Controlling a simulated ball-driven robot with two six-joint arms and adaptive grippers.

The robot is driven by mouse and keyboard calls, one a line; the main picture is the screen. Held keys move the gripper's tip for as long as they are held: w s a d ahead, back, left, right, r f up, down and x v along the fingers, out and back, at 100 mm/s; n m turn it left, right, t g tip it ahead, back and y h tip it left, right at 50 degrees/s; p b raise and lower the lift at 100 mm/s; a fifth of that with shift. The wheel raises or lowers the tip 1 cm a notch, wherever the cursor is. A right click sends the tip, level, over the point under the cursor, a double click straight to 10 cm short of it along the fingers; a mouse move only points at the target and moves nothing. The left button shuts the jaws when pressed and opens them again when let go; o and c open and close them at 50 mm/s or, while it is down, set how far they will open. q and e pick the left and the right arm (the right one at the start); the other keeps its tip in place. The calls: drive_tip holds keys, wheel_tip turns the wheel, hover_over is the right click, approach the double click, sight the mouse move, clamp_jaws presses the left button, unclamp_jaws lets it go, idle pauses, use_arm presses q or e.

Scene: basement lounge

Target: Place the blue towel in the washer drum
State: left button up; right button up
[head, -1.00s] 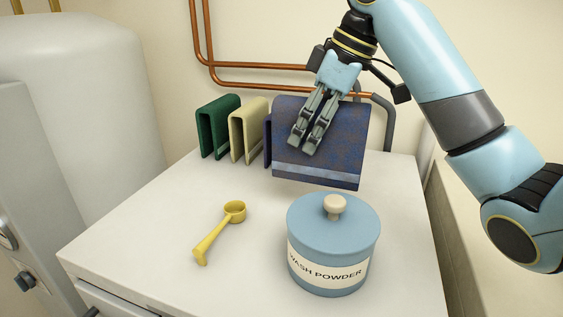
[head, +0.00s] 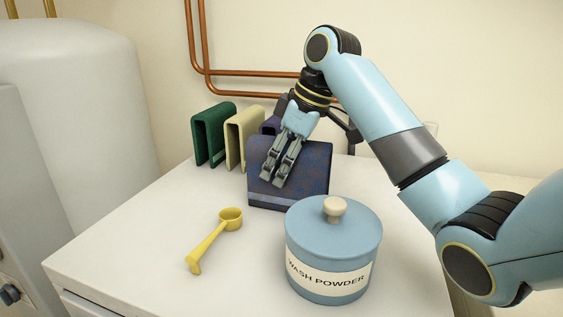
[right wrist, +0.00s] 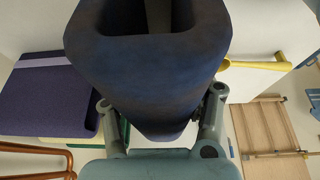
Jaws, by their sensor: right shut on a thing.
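The blue towel (head: 312,165) is folded, dark blue with brownish mottling and a pale stripe near its lower edge. My right gripper (head: 272,181) is shut on it from above, with its fingers across the front face. In the right wrist view the folded towel (right wrist: 150,75) fills the space between the fingers. I cannot tell if its lower edge touches the white top. The washer drum cannot be made out in these views. My left gripper is not in view.
Green (head: 209,135), cream (head: 243,138) and purple (head: 270,126) folded cloths stand behind on the white top (head: 130,235). A yellow scoop (head: 213,238) lies front left. A blue wash powder tin (head: 333,240) stands close in front of the towel. Copper pipes (head: 235,75) run along the wall.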

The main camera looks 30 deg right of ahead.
drive_tip(key=o, duration=1.3)
